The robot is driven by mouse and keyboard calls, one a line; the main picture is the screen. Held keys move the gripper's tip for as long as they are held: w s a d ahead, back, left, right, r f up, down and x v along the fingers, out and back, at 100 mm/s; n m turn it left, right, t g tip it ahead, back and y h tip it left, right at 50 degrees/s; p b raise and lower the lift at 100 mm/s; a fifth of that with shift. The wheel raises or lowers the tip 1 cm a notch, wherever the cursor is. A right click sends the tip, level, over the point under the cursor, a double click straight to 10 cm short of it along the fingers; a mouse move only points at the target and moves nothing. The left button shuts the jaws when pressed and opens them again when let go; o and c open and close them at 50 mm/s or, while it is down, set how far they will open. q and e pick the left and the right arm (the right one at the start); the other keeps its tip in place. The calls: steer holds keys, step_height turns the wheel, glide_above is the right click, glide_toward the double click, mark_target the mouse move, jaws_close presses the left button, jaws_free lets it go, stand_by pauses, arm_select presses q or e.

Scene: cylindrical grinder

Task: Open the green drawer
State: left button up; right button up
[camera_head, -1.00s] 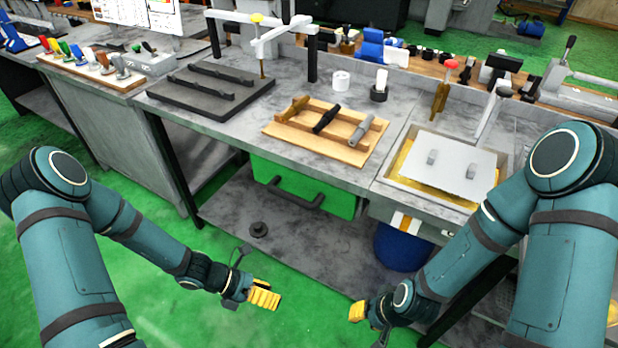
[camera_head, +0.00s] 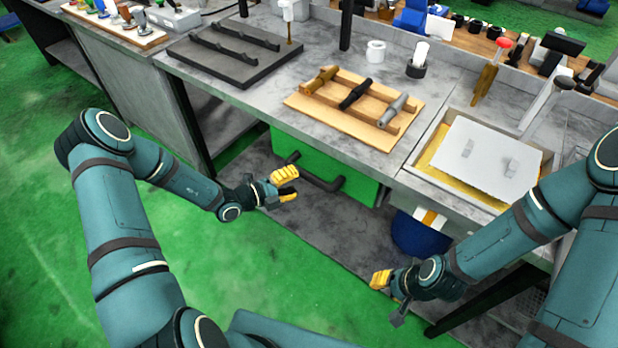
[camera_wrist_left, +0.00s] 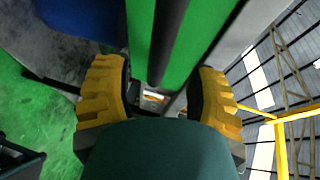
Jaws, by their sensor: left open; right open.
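The green drawer (camera_head: 345,170) is under the workbench, its front face showing below the bench top. A dark bar handle (camera_head: 318,181) crosses its front. My left gripper (camera_head: 286,183) is at the left end of the handle in the head view and partly hides it. In the left wrist view, the yellow fingers of my left gripper (camera_wrist_left: 160,92) are spread apart. The dark handle (camera_wrist_left: 170,40) runs through the gap between them, with the green drawer front (camera_wrist_left: 204,38) behind. I cannot tell whether the fingers touch it. My right gripper (camera_head: 381,281) is open and empty, low and to the right.
The grey workbench (camera_head: 262,92) overhangs the drawer. On it are a wooden rack (camera_head: 350,125) and a grey plate in a tray (camera_head: 480,160). A blue round object (camera_head: 420,235) is below, right of the drawer. The green floor (camera_head: 290,275) in front is free.

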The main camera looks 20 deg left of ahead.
mark_target(305, 178)
arm_select(q)
steer(key=x, duration=0.5)
steer(key=shift+w+d+f+b, duration=0.1)
steer(key=shift+w+d+b, duration=0.05)
steer(key=shift+w+b, duration=0.15)
steer(key=shift+s, duration=0.1)
jaws_close()
